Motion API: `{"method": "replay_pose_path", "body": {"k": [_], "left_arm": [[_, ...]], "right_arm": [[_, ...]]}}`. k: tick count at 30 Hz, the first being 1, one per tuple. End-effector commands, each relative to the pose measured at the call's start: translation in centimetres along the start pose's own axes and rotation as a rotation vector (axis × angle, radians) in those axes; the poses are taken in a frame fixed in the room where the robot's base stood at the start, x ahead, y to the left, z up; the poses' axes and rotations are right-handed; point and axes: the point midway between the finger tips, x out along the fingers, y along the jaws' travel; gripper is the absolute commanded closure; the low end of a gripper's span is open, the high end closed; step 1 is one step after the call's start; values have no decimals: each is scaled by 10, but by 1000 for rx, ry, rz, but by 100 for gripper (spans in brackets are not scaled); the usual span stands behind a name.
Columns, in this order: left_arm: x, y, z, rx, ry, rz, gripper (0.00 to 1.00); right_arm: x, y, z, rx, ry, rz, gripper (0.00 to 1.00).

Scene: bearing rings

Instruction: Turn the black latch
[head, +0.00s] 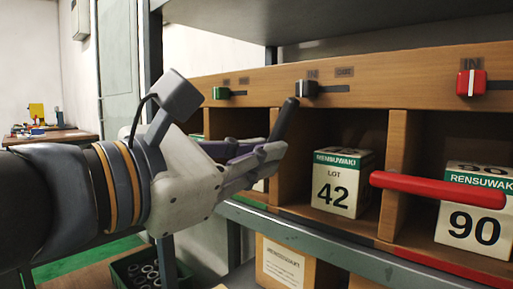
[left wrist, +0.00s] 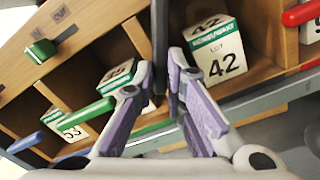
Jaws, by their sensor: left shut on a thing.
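The black latch (head: 286,119) is a dark bar in front of the upright divider left of the compartment with the box marked 42. In the head view it stands steeply, its top leaning right. My left gripper (head: 265,150) comes in from the left and is shut around its lower part. In the left wrist view the bar (left wrist: 160,40) runs down between the two fingers of the gripper (left wrist: 163,95). The fingers hide its lower end. My right gripper is in neither view.
A red bar (head: 438,190) lies across the right compartment, before the box marked 90 (head: 470,220). The box marked 42 (head: 343,183) stands beside the latch. Black (head: 307,88), red (head: 471,83) and green (head: 221,93) knobs sit on the top rail. A green bar (left wrist: 77,117) is left of the fingers.

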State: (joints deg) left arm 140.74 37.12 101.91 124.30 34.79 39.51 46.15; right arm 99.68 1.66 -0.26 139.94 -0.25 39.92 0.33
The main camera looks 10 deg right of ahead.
Motion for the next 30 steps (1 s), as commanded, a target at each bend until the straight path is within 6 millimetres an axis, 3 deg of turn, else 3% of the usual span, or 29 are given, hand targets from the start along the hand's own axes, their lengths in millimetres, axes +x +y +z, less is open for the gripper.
{"method": "replay_pose_path", "body": {"k": [17, 18, 21, 30], "left_arm": [[0, 0, 0, -40, 0, -1, 100], [0, 0, 0, -40, 0, -1, 86], [0, 0, 0, -40, 0, 0, 68], [-2, 1, 0, -39, 0, 1, 68]], "right_arm": [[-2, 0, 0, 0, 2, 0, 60], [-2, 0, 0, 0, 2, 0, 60], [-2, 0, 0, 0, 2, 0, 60], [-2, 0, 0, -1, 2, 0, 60]]}}
